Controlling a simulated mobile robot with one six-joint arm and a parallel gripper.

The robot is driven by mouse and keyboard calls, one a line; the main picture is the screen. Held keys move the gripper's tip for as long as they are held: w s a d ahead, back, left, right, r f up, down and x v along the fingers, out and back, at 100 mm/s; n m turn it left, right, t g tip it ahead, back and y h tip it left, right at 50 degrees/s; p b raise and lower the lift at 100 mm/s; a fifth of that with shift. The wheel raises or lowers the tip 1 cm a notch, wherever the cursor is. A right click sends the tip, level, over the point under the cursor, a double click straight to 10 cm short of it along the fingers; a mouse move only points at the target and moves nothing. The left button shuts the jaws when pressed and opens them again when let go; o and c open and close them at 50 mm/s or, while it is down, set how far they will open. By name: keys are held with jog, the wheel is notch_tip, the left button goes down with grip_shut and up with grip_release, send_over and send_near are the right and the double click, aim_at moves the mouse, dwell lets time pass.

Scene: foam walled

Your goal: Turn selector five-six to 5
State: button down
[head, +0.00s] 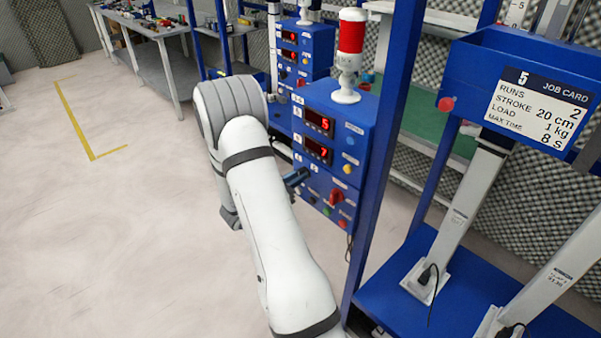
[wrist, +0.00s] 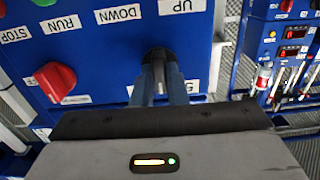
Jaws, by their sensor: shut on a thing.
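A blue control box (head: 325,150) stands right of my arm in the head view, with red displays reading 5 and 7. My gripper (head: 298,178) is at the box's lower front left. In the wrist view my gripper (wrist: 163,92) has its two blue fingers closed around the grey bar of a dark round knob (wrist: 159,56) on the blue panel. The panel labels appear upside down, with UP and DOWN beyond the knob. The knob's own number marks are too hidden to read, so I cannot tell its setting.
A red knob (head: 336,198) is right of my gripper; it also shows in the wrist view (wrist: 56,80). A red-and-white beacon (head: 350,52) tops the box. A job card (head: 541,105) headed 5 hangs right, by a blue post. The floor at left is clear.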

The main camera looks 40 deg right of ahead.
jog(key=n+p, duration=0.1)
jog(key=n, duration=0.3)
jog(key=n+p, duration=0.1)
jog(key=n, duration=0.1)
jog(key=shift+w+a+p, duration=0.15)
jog(key=shift+w+p, duration=0.1)
jog(key=shift+p, duration=0.1)
jog(key=shift+n, duration=0.3)
jog(key=c, duration=1.7)
grip_release()
jog(key=shift+o, duration=1.3)
jog(key=shift+a, duration=0.1)
jog(key=a, duration=0.7)
jog(key=shift+s+a+b, duration=0.3)
jog(key=shift+s+b, duration=0.05)
jog(key=shift+b, duration=0.05)
